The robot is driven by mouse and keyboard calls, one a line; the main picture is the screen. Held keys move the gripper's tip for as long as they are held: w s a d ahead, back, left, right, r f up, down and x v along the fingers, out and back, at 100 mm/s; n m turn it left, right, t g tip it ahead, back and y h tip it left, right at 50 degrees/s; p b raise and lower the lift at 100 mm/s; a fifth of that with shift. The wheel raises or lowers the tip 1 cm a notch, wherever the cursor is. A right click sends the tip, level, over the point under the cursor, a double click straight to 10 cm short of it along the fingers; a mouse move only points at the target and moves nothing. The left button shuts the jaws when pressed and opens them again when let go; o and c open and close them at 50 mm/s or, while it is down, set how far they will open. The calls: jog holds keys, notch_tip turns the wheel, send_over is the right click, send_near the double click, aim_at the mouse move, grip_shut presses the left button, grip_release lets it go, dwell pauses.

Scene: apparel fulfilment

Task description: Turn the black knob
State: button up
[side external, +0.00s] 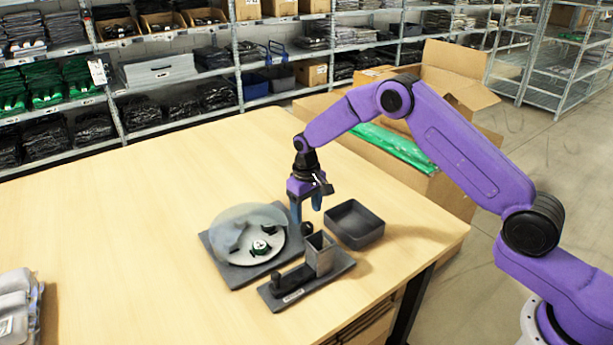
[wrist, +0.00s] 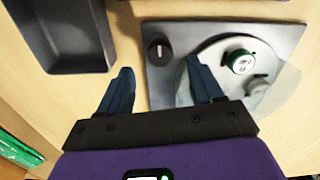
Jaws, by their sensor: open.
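The black knob (wrist: 158,48) is round with a pale mark on top. It sits near a corner of a dark grey base plate (wrist: 205,32); in the side view the knob (side external: 307,229) is small and close below my gripper. The plate also carries a pale round disc (wrist: 215,62) under a clear cover (side external: 246,219). My gripper (wrist: 160,68) is open, its two blue fingers spread and pointing down. In the wrist view the knob lies just beyond the gap between the fingertips, with no visible contact. One finger hides part of the disc.
A green-topped piece (wrist: 240,62) and a grey piece (wrist: 257,85) sit on the disc. An empty dark tray (side external: 355,225) is close beside my gripper. A fixture with a square holder (side external: 319,253) stands in front. Grey packages (side external: 15,310) lie at left; mid-table is clear.

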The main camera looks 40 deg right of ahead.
aim_at(307, 225)
notch_tip(307, 225, up, 12)
jog(key=shift+r, duration=0.25)
dwell(0.5)
jog(key=s+a+r+n, duration=0.2)
jog(key=s+r+n, duration=0.1)
jog(key=s, duration=0.7)
jog(key=s+a+r+n, duration=0.2)
jog(key=s+r, duration=0.2)
jog(key=s, duration=0.6)
jog(key=s+d+n, duration=0.3)
jog(key=s+d, duration=0.1)
jog(key=s, duration=0.7)
jog(key=s+d+f+n, duration=0.1)
jog(key=s+d, duration=0.4)
jog(key=s, duration=0.7)
jog(key=shift+d+f+n, duration=0.15)
jog(key=shift+f+n, duration=0.05)
jog(key=shift+n, duration=0.7)
